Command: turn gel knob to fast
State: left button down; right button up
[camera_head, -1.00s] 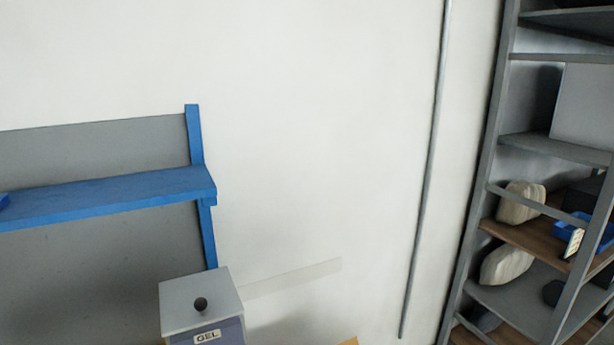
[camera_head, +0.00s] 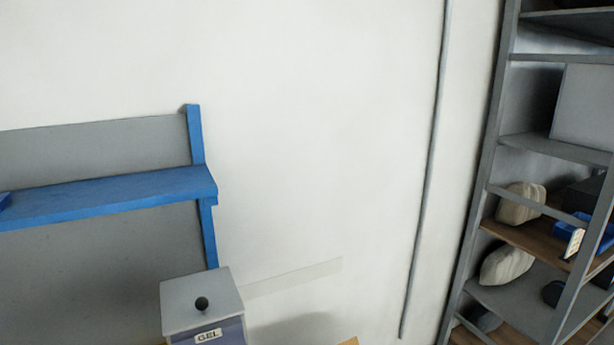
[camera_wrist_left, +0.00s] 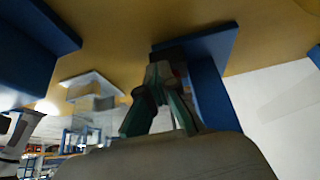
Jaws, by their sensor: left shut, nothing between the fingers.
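The box labelled GEL (camera_head: 208,337) stands at the bottom of the head view, cut off by the lower edge. It has a light grey lid and a blue-grey front. A small round black knob (camera_head: 201,303) sits on its lid; I cannot tell whether this is the gel knob. No fast marking is readable. My left gripper (camera_wrist_left: 160,68) shows only in the left wrist view, shut and empty. Its fingertips are close to a dark and blue part under or against a mustard surface; I cannot tell whether they touch. My right gripper is not in view.
A blue-framed rack (camera_head: 120,195) with a grey back panel stands left of the wall. A grey shelf unit (camera_head: 480,170) with bags and blue bins stands at the right. In the wrist view, blue parts (camera_wrist_left: 35,50) flank the mustard surface (camera_wrist_left: 110,20).

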pick_arm(q)
jog(key=shift+w+a, duration=0.1)
jog(key=shift+w, duration=0.3)
jog(key=shift+w+a, duration=0.15)
jog(key=shift+w, duration=0.3)
jog(key=shift+a, duration=0.1)
jog(key=shift+s+a, duration=0.1)
jog(key=shift+a, duration=0.15)
notch_tip(320, 180, up, 6)
jog(key=p, duration=0.5)
jog(key=shift+a, duration=0.1)
jog(key=shift+s, duration=0.1)
